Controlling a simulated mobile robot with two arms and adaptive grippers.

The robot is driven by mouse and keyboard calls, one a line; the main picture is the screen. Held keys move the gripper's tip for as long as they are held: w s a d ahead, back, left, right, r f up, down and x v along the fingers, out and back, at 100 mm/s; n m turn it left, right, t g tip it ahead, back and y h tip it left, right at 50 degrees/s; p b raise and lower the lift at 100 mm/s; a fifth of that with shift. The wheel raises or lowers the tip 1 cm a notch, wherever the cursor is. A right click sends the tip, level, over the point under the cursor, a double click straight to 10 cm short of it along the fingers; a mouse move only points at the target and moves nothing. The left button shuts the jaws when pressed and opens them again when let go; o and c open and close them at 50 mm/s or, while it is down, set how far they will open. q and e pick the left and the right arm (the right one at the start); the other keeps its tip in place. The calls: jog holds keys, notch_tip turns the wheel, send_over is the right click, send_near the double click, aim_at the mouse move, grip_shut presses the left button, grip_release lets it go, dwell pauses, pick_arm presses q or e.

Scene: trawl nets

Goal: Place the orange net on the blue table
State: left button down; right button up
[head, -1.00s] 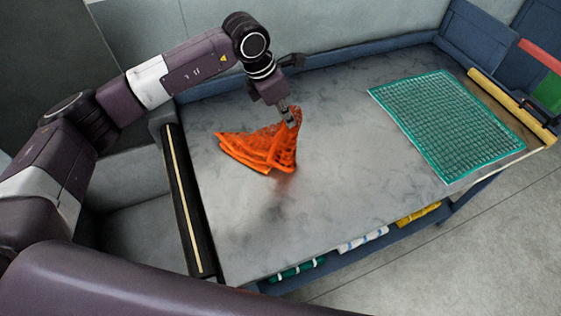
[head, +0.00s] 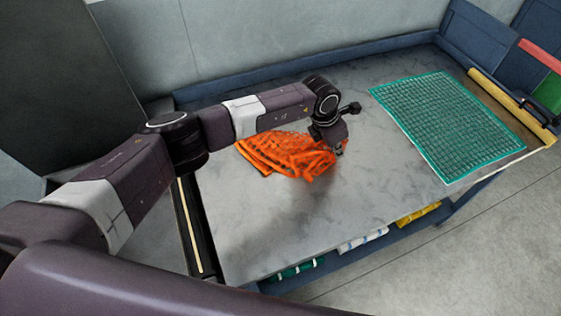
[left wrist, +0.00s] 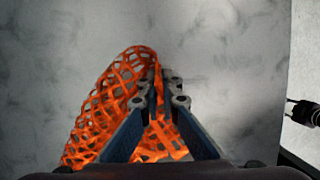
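The orange net (head: 275,152) lies bunched on the grey top of the blue-framed table (head: 270,225), left of the middle. My left gripper (head: 338,150) is low over the table at the net's right end. In the left wrist view, the two fingers (left wrist: 160,92) are closed together with a strand of the orange net (left wrist: 110,105) pinched between them. The net spreads mostly to the left of the fingers. In the head view, my left arm hides part of the net's far side and the fingertips are mostly hidden.
A green net (head: 448,120) lies flat at the right of the tabletop. A yellow bar (head: 510,105) runs along the right edge. Folded green, white and yellow items lie on the shelf below the front edge. The middle front of the tabletop is clear.

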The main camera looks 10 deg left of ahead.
pick_arm(q)
jog(key=shift+w+d+f, duration=0.25)
jog(key=shift+d+f, duration=0.9)
jog(key=shift+d, duration=0.1)
jog(key=c, duration=1.8)
grip_release()
jog(key=shift+o, duration=0.2)
jog(key=shift+w+d+r, duration=0.1)
jog(key=shift+d+r, duration=0.15)
jog(key=shift+r, duration=0.4)
jog(key=shift+d+r, duration=0.25)
jog(key=shift+r, duration=0.4)
jog(key=d+r+p, duration=0.1)
jog(key=d+r, duration=0.2)
jog(key=r, duration=0.4)
jog(key=shift+w+r, duration=0.2)
jog(key=shift+w, duration=0.1)
